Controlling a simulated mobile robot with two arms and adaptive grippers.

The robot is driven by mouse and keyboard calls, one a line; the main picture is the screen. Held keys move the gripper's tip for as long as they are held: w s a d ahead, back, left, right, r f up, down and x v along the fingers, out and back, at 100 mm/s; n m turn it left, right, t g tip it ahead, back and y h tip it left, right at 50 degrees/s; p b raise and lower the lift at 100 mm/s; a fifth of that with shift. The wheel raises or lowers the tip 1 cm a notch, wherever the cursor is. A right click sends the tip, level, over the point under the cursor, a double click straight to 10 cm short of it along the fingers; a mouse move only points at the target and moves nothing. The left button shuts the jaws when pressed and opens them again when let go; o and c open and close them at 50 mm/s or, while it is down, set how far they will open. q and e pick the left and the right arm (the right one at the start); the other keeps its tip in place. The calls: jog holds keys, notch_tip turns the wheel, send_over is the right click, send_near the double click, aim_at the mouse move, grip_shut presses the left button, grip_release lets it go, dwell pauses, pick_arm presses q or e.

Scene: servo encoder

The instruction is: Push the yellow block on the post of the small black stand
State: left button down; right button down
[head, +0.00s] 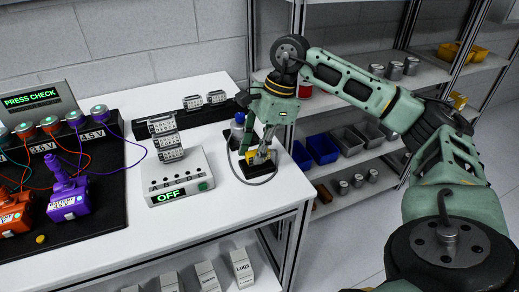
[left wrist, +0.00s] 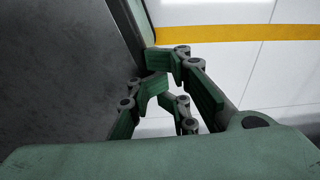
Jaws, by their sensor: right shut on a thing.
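The small black stand (head: 259,170) sits near the right end of the white table in the head view. The yellow block (head: 249,157) shows at my right gripper's fingers, just above the stand's base. My right gripper (head: 258,152) points down and is shut on the yellow block. The fingers hide most of the block and the post, so I cannot tell how far the block sits on the post. My left gripper (left wrist: 157,75) shows only in the left wrist view, with its fingers apart and nothing between them.
A white box reading OFF (head: 176,179) stands left of the stand, and a cable loops around the stand. A blue-topped object (head: 239,119) stands behind it. Orange and purple devices (head: 68,200) are on a black mat at left. Shelves with blue bins (head: 321,148) stand at right.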

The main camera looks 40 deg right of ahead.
jog(key=c, duration=2)
grip_release()
jog(key=shift+a+f, duration=0.2)
jog(key=shift+f, duration=0.15)
jog(key=o, duration=0.5)
jog(key=shift+w, duration=0.1)
jog(key=shift+c, duration=0.2)
pick_arm(q)
jog(key=shift+a+f, duration=0.1)
jog(key=shift+a, duration=0.05)
pick_arm(e)
jog(key=shift+r, duration=0.1)
jog(key=shift+r, duration=0.2)
jog(key=v, duration=0.6)
jog(key=shift+d+r, duration=0.15)
jog(key=shift+r, duration=0.15)
jog(key=shift+d+r, duration=0.2)
jog(key=shift+r, duration=0.25)
